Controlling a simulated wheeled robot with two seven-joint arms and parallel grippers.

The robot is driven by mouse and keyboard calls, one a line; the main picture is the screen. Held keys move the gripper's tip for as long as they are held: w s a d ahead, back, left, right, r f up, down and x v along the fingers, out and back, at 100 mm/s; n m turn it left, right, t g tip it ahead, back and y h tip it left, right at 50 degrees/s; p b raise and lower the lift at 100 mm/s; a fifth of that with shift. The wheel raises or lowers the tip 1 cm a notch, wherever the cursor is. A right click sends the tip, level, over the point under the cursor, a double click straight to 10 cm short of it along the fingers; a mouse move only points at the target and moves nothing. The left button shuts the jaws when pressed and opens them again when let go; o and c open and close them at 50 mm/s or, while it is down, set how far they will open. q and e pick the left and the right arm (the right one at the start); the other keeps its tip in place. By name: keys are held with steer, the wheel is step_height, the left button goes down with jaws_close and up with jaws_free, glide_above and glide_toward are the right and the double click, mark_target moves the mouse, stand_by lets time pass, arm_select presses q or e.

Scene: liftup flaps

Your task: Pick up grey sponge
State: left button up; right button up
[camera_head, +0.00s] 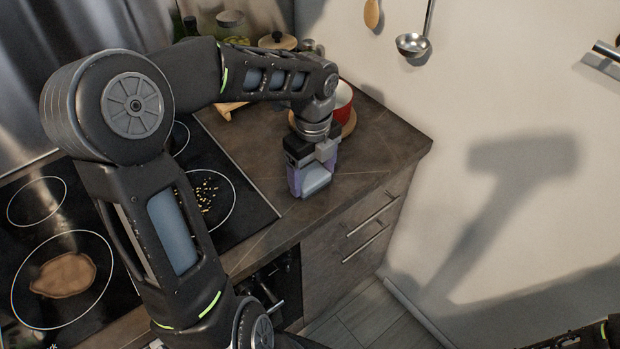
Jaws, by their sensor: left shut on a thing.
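My left gripper (311,184) reaches down over the right part of the dark counter, near its front edge. It is shut on a light grey block, the grey sponge (317,177), which shows between its purple-tinted fingers. The gripper and wrist hide part of the sponge. I cannot tell whether the sponge still touches the counter. My right gripper is not in view.
A black cooktop (233,165) with yellowish bits and a brown patch on it lies left of the gripper. A red pot (343,101) stands close behind the wrist. Bottles and jars stand at the back. The counter (385,150) is clear to the right, up to the wall. A ladle (412,44) hangs there.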

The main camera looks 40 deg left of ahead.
mark_target(313, 177)
arm_select(q)
steer(key=shift+r, duration=0.1)
steer(key=shift+r, duration=0.75)
step_height(313, 177, up, 2)
steer(key=s+d+b, duration=0.1)
steer(key=s+d, duration=0.2)
steer(key=s, duration=0.5)
steer(key=s+d+b, duration=0.2)
steer(key=s+d, duration=0.2)
steer(key=s, duration=0.4)
steer(key=shift+s+d, duration=0.2)
steer(key=shift+s, duration=0.05)
steer(key=shift+f, duration=0.1)
